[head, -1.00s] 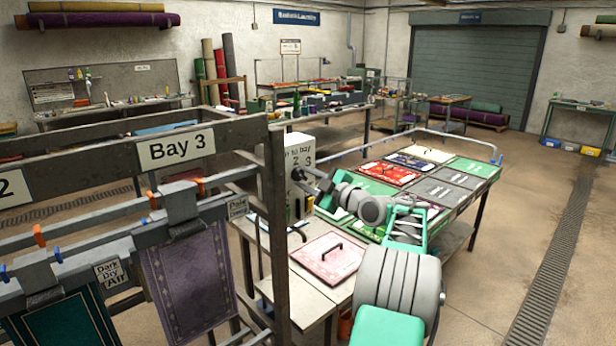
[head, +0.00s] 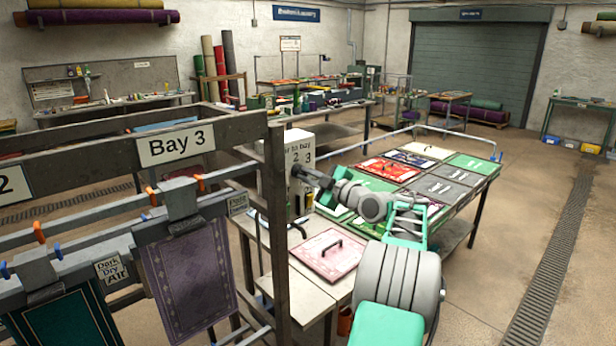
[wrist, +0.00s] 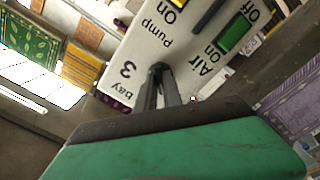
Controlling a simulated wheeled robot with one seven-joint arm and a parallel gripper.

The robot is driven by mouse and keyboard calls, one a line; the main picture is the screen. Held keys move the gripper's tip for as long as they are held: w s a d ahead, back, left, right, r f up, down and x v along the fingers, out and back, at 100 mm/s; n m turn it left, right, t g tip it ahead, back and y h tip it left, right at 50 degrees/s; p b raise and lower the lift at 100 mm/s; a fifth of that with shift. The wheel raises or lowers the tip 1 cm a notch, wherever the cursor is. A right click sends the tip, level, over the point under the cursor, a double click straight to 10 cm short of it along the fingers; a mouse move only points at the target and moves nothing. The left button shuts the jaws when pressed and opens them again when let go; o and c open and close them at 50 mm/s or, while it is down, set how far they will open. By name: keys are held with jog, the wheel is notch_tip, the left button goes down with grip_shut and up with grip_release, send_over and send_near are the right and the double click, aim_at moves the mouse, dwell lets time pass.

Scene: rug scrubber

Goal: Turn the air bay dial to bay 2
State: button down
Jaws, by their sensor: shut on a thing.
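The control box (head: 300,150) stands on the table behind the Bay 3 post, with "2" and "3" printed on its face in the head view. In the wrist view its white panel (wrist: 135,50) shows "Air", "Pump" and an upside-down "bay 3", plus a green switch (wrist: 236,33) and a yellow switch. My gripper (head: 299,172) reaches the panel's face below the numbers. In the wrist view my gripper's dark fingertips (wrist: 159,70) are close together at the panel, shut on the dial. The fingers hide the dial, so I cannot tell where it points.
The drying rack's grey post (head: 276,230) stands just left of the box, with hanging rugs (head: 190,275) farther left. Open floor lies to the right.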

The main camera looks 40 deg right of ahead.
jog(key=shift+f+m+b, duration=0.1)
jog(key=shift+m+b, duration=0.2)
jog(key=shift+b, duration=0.2)
jog(key=m+b, duration=0.3)
jog(key=m, duration=0.3)
jog(key=shift+m, duration=1.5)
jog(key=c, duration=1.5)
grip_release()
